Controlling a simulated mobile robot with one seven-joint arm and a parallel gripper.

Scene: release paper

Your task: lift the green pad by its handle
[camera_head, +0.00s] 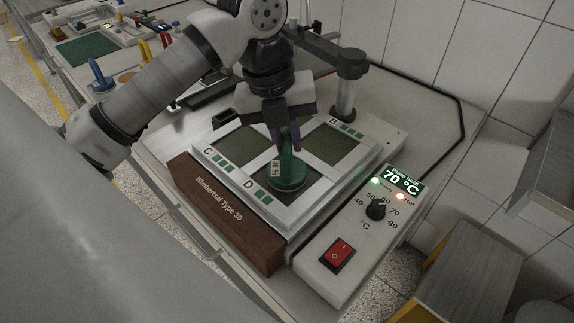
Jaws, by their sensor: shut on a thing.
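The green pad (288,179) is a round green disc with an upright handle and a small white label on its left side. It is over the front square plate of the heating device (222,205), near the letter D. My gripper (285,143) points down from above, with its dark purple fingers closed on the pad's handle. The fingers and the gripper body hide the top of the handle. I cannot tell whether the pad touches the plate or is slightly above it.
A control box (337,258) with a red switch, a knob and a 70 °C display stands at the right. A post (346,88) with an arm rises behind the device. A blue-handled tool (99,76) and a green mat (88,48) lie at the far left.

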